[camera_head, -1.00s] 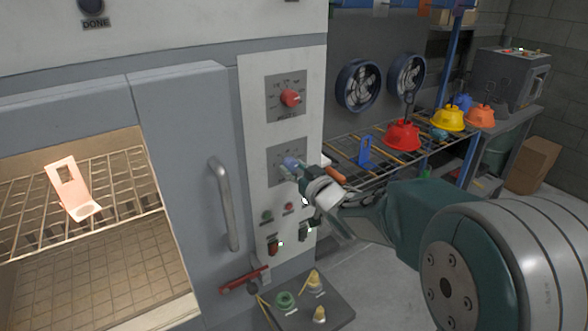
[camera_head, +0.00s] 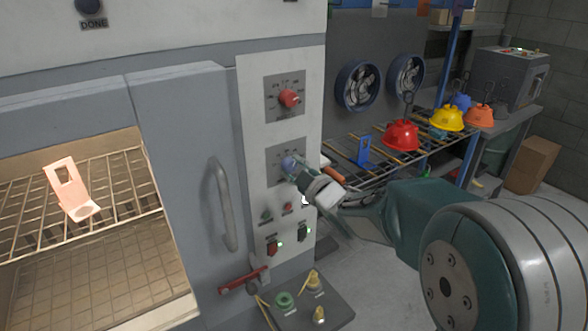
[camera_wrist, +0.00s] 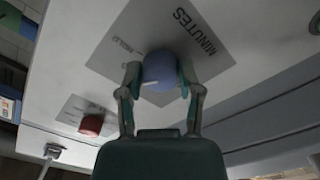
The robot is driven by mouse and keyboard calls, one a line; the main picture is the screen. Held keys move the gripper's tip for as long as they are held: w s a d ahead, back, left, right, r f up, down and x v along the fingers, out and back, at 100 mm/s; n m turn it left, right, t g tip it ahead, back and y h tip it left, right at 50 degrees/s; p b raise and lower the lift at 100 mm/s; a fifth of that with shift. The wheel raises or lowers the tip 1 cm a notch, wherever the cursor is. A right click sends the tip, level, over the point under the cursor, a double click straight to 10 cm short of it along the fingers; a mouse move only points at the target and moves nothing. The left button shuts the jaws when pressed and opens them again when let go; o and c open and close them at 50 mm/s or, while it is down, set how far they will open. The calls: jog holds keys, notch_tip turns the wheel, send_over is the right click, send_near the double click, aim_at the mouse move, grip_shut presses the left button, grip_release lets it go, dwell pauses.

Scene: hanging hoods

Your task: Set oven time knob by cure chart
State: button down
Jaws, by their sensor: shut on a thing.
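The blue time knob (camera_wrist: 159,71) sits on a grey dial plate (camera_wrist: 203,68) marked "MINUTES" in the wrist view. My gripper (camera_wrist: 159,80) has one finger on each side of the knob and is shut on it. A white pointer line shows on the knob. In the head view the blue knob (camera_head: 289,163) is partly hidden by my gripper (camera_head: 296,170). The red knob (camera_head: 290,98) is on the plate above, and it also shows in the wrist view (camera_wrist: 92,124). The scale numbers are too small to read. No cure chart can be made out.
The oven door handle (camera_head: 222,204) is left of the panel. Small buttons and switches (camera_head: 273,247) sit below the knob. A pink bracket (camera_head: 72,190) stands on the oven rack behind the window. A wire rack with coloured hoods (camera_head: 401,135) is at the right.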

jog(key=n, duration=0.6)
jog(key=shift+n, duration=0.3)
dwell(0.4)
jog(key=c, duration=0.6)
grip_release()
jog(key=shift+f, duration=0.1)
jog(key=o, duration=0.3)
jog(key=shift+a, duration=0.1)
jog(key=shift+o, duration=0.2)
jog(key=shift+a, duration=0.1)
